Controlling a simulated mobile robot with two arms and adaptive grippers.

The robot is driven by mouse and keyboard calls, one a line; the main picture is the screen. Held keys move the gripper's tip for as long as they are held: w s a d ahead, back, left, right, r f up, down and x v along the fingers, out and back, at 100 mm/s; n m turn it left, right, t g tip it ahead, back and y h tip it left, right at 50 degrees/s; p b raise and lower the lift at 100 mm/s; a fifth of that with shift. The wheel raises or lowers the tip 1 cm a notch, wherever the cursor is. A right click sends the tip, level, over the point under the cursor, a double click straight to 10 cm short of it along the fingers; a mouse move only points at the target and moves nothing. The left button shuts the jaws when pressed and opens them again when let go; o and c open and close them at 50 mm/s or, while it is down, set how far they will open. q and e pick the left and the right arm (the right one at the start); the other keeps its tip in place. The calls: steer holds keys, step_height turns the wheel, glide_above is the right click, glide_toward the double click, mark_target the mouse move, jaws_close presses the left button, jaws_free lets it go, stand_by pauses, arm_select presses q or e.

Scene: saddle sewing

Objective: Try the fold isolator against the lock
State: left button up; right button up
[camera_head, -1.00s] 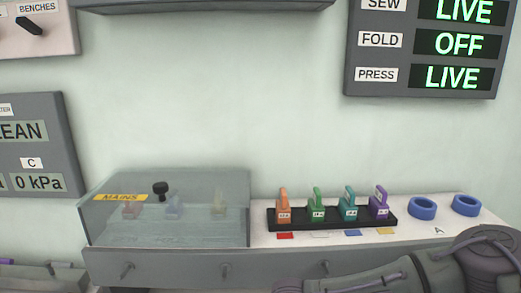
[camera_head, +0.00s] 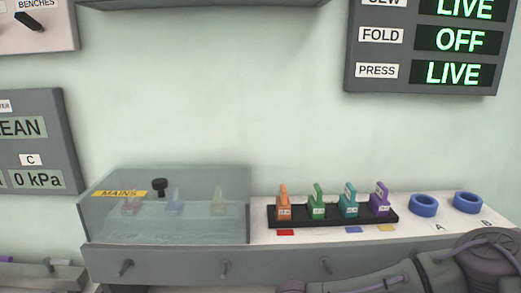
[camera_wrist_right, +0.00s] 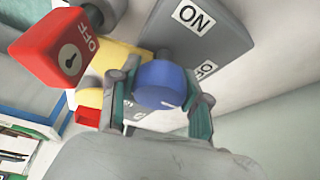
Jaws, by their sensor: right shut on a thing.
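In the right wrist view my right gripper (camera_wrist_right: 161,90) is shut on a round blue knob (camera_wrist_right: 157,80) with a white mark on its face. The knob sits at a grey box (camera_wrist_right: 215,28) that carries an ON label and an OFF label. A red lock block (camera_wrist_right: 72,50) with a keyhole and the word OFF hangs beside the knob, at upper left. A yellow piece (camera_wrist_right: 118,60) shows between the lock and the knob. In the head view the status board (camera_head: 403,80) reads FOLD OFF and PRESS LIVE. My left gripper is not in view.
In the head view a black rack (camera_head: 330,217) holds several coloured padlocks on the bench. Two blue rings (camera_head: 424,206) lie to its right. A clear cover (camera_head: 165,222) marked MAINS stands at left. My right arm crosses the lower right.

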steer(key=shift+m+b, duration=0.3)
steer(key=shift+g, duration=0.3)
stand_by(0.3)
steer(key=shift+m+b, duration=0.3)
steer(key=shift+b, duration=0.05)
steer(key=shift+m+b, duration=0.3)
steer(key=shift+m, duration=0.3)
